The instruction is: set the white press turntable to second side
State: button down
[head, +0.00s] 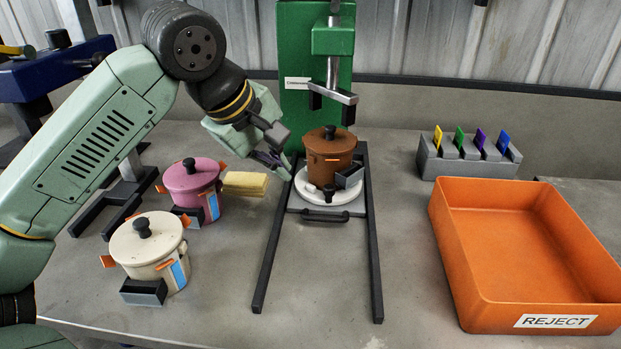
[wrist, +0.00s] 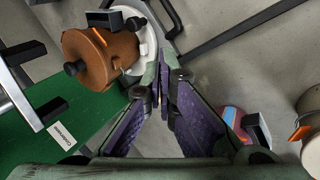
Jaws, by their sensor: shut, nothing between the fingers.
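The white turntable (head: 340,196) sits on a grey slide between two dark rails under the green press (head: 300,110). It also shows in the wrist view (wrist: 147,45). A brown pot (head: 330,165) with a dark knob stands upright on it, also visible in the wrist view (wrist: 105,62). A dark grey box (head: 349,177) is at the pot's front right. A small pale peg (head: 309,188) shows near the turntable's left front. My gripper (head: 284,168) is shut and empty, just left of the turntable. Its tips (wrist: 163,72) appear close to the turntable's rim; contact cannot be told.
An orange reject bin (head: 458,255) and a grey holder (head: 465,163) with coloured tabs are right. Table between rails and bin is clear.

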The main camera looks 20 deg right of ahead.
jog(key=s+a+m+t, duration=0.1)
jog(key=a+m, duration=0.1)
jog(key=m, duration=0.3)
jog(key=m+p, duration=0.1)
jog(key=p, duration=0.2)
send_near(320, 199)
jog(key=a+f, duration=0.1)
jog(key=w+a+f, duration=0.1)
jog(key=f, duration=0.1)
jog(key=shift+a+t, duration=0.2)
jog(key=shift+t, duration=0.1)
jog(key=d+p, duration=0.1)
jog(key=d, duration=0.2)
jog(key=shift+d+f, duration=0.1)
jog(key=shift+d, duration=0.1)
jog(key=shift+w+d+f, duration=0.1)
jog(key=shift+d+f, duration=0.05)
jog(key=shift+d, duration=0.15)
jog(key=shift+d+f+b, duration=0.1)
jog(key=shift+b, duration=0.3)
